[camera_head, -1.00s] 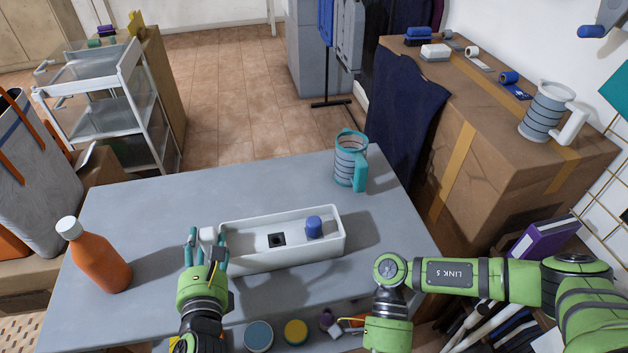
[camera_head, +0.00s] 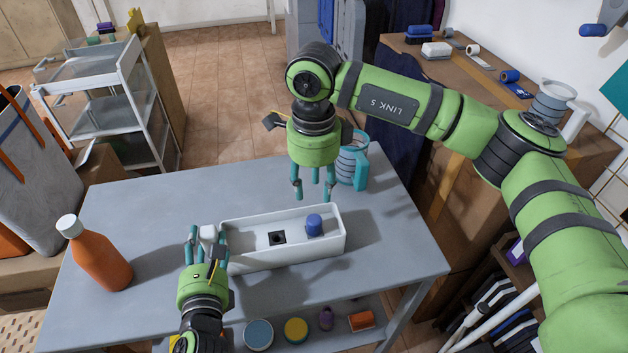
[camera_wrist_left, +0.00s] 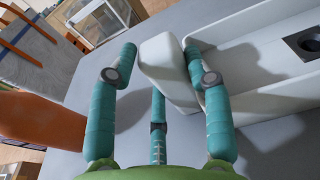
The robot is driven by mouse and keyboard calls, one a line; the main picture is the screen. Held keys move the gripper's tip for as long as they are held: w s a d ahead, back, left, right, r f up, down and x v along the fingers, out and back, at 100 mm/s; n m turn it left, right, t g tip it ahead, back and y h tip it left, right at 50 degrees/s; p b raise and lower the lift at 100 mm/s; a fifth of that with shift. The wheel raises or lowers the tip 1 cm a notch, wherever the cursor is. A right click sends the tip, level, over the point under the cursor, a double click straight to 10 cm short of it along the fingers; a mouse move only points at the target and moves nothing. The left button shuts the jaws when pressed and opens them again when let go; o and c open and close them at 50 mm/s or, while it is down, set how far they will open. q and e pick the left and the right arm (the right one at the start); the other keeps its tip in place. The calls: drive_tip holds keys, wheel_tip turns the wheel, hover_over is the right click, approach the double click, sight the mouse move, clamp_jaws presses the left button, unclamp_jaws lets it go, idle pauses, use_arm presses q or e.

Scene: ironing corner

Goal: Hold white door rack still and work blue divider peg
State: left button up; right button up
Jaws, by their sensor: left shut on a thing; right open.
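The white door rack (camera_head: 290,254) is a long open tray on the grey table. The blue divider peg (camera_head: 314,225) stands upright inside it, toward its right end. A dark square socket (camera_head: 277,238) lies in the rack floor left of the peg. My left gripper (camera_head: 207,234) is shut on the white block at the rack's left end; this block (camera_wrist_left: 166,72) sits between the teal fingers in the left wrist view. My right gripper (camera_head: 314,194) is open and empty, fingers pointing down, above and just behind the rack near the peg.
A teal-handled measuring jug (camera_head: 352,165) stands behind the right gripper, partly hidden by it. An orange bottle (camera_head: 100,258) stands at the table's left. Several items lie on the shelf below the front edge. The table (camera_head: 150,195) is bare behind the rack's left part.

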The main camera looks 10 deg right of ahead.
sight(314, 219)
wheel_tip(314, 219, down, 11)
drive_tip(key=shift+f, duration=0.1)
idle(0.3)
clamp_jaws()
idle(0.5)
